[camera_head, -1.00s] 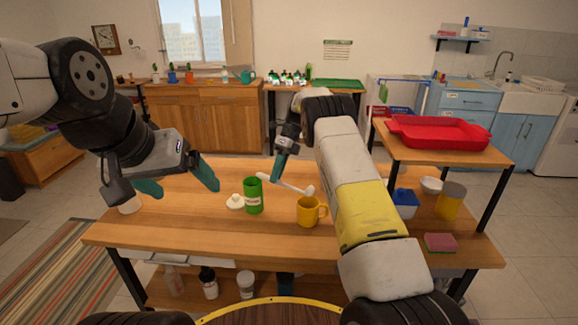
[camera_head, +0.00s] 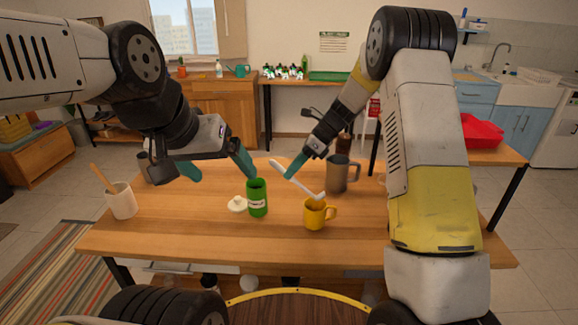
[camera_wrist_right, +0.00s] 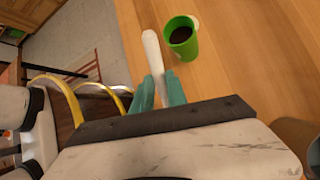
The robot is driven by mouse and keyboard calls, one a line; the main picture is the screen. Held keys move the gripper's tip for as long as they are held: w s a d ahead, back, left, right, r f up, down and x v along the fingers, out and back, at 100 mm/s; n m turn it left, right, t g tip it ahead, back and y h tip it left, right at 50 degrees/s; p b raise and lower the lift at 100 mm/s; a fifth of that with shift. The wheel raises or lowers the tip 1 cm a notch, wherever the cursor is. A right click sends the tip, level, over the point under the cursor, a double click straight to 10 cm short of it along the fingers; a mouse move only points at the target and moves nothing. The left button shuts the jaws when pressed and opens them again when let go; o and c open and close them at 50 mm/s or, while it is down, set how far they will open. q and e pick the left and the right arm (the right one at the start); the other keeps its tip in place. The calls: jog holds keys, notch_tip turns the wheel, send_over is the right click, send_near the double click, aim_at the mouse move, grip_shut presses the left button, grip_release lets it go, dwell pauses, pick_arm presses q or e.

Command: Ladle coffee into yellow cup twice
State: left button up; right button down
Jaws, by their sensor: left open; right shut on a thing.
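The yellow cup (camera_head: 316,215) stands upright at the table's front middle. A green can (camera_head: 257,198) stands open to its left; dark coffee shows inside it in the right wrist view (camera_wrist_right: 181,36). A white lid (camera_head: 237,204) lies beside the can. My right gripper (camera_head: 293,168) is shut on a white ladle (camera_head: 304,187), also seen in the right wrist view (camera_wrist_right: 152,48). The ladle slants down to the right, its low end at the yellow cup's rim. The ladle's contents cannot be made out. My left gripper (camera_head: 216,166) is open and empty, left of and above the can.
A grey mug (camera_head: 343,174) stands behind the yellow cup, close to my right arm. A white pot (camera_head: 122,201) with a wooden stick stands at the table's left. The table's front left is clear.

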jog(key=s+d+r+n+t+y, duration=0.1)
jog(key=s+d+n+t+y, duration=0.25)
jog(key=s+d+y, duration=0.4)
notch_tip(320, 180, up, 7)
jog(key=w, duration=0.1)
jog(key=shift+t, duration=0.45)
jog(key=shift+y, duration=0.25)
jog(key=shift+f, duration=0.1)
